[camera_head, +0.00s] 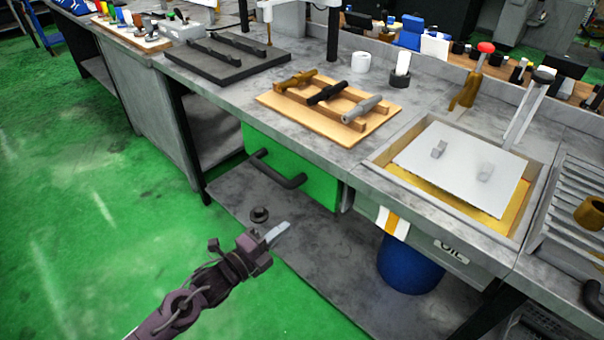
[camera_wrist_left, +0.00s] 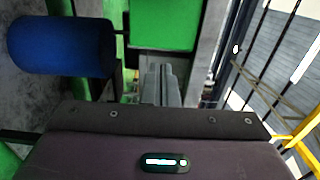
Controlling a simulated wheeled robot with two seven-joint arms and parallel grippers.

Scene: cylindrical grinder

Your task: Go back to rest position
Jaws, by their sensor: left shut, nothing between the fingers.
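My left gripper (camera_head: 277,234) is shut and empty. It hangs in front of the workbench, below the bench top, over the green floor and the edge of the lower shelf. The left wrist view shows its closed fingers (camera_wrist_left: 161,84) pointing away from the camera, with nothing between them. My right gripper is in neither view.
The grey workbench (camera_head: 225,85) carries a wooden board (camera_head: 270,100) with several tool parts and an oil tray with a pale lid (camera_head: 460,165). A green drawer (camera_head: 310,180) with a dark handle and a blue drum (camera_head: 408,268) are below. Green floor (camera_head: 90,220) is clear at left.

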